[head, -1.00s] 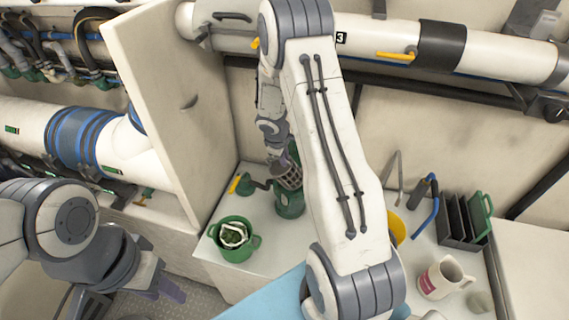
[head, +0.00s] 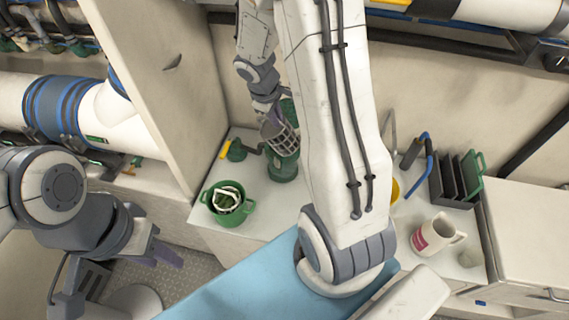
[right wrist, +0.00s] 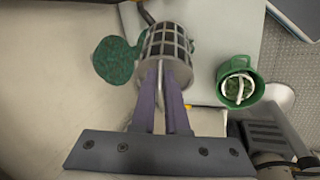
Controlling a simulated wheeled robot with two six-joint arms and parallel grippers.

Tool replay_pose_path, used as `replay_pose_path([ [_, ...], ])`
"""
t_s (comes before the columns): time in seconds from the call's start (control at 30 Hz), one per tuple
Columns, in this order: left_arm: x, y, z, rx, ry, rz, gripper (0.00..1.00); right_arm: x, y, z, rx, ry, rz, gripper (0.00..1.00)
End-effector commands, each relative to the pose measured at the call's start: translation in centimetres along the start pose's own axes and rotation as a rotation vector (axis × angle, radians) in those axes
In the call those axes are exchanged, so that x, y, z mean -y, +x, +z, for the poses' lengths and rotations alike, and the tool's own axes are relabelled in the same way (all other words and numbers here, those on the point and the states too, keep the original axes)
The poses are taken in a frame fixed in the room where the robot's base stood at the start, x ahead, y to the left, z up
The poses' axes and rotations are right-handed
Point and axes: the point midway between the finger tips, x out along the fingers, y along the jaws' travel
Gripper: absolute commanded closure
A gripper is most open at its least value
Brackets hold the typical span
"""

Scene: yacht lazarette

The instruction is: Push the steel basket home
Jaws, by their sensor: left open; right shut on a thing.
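The steel basket (head: 281,139) is a grey mesh cylinder, tilted in the head view. My right gripper (head: 266,109) is shut on it, with the fingers on a thin bail at its near end in the right wrist view (right wrist: 164,100). The basket (right wrist: 167,45) overlaps a green strainer housing (head: 283,171) on the white bench. I cannot tell whether its lower end is inside the housing or in front of it. My left gripper (head: 165,255) is open and empty, low at the left, well away from the basket.
A green bucket (head: 223,214) with white and green contents stands at the bench's front left. A green part with a yellow handle (head: 225,149) lies behind it. A white jug (head: 436,236) and a dark rack (head: 455,188) are at right. A tall panel (head: 150,80) bounds the left.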

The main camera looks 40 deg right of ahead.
Motion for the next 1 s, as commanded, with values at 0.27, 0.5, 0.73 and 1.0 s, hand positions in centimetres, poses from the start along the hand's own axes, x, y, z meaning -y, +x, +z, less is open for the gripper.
replay_pose_path([
  [0.27,0.1,2.1,0.1,0.0,-0.001,0.0,0.58,6.1,-1.2,-4.8,0.024,0.074,0.003,1.0],
  [0.5,0.2,2.9,0.2,0.0,-0.001,0.0,0.58,9.6,-2.2,-6.6,0.039,0.118,0.006,1.0],
  [0.73,0.2,3.5,0.2,0.0,-0.001,0.0,0.58,12.1,-3.0,-7.6,0.048,0.144,0.009,1.0],
  [1.0,0.1,1.9,0.1,0.0,0.0,0.0,0.58,8.7,-1.5,-7.0,0.012,0.235,-0.015,1.0],
])
